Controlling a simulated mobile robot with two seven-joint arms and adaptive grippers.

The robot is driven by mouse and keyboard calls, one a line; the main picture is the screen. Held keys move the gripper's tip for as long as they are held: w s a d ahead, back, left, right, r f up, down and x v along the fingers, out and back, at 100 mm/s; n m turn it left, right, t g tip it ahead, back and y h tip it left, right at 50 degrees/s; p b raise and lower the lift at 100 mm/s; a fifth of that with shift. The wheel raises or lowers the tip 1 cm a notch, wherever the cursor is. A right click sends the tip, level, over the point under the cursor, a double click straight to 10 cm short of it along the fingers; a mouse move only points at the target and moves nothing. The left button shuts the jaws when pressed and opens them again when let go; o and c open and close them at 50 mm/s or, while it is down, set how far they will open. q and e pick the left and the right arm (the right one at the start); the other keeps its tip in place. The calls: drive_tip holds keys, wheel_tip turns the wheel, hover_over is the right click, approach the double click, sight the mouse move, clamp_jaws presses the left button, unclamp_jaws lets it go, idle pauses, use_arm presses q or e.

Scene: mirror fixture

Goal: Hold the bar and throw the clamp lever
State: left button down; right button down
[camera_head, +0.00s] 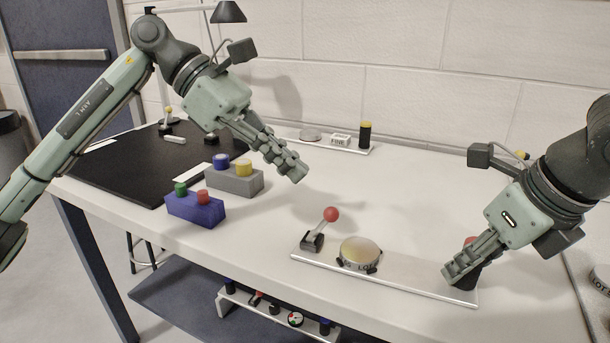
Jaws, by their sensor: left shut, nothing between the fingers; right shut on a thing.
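A light fixture plate (415,277) lies along the table's front edge. At its left end stands the clamp lever (323,226), a thin rod with a red ball knob, tilted up to the right from a dark base. A round mirror-like disc (360,252) sits beside it in a dark holder. My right gripper (452,279) is shut on a dark red-topped piece (468,278) at the plate's right end, mostly hidden by the fingers. I cannot tell whether this is the bar. My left gripper (294,172) is shut and empty, above the table, behind and left of the lever.
A blue block (196,210) and a grey block (234,184) with coloured knobs stand on the left, near a black mat (120,175). A rack (325,144) with small items lies at the back. The table between it and the fixture is clear.

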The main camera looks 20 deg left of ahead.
use_arm(q)
wheel_tip(320, 180, up, 10)
drive_tip(key=s+a, duration=0.1)
drive_tip(key=shift+s+r, duration=0.15)
drive_tip(key=shift+s, duration=0.1)
use_arm(e)
drive_tip(key=c, duration=1.2)
unclamp_jaws()
drive_tip(key=shift+o, duration=0.2)
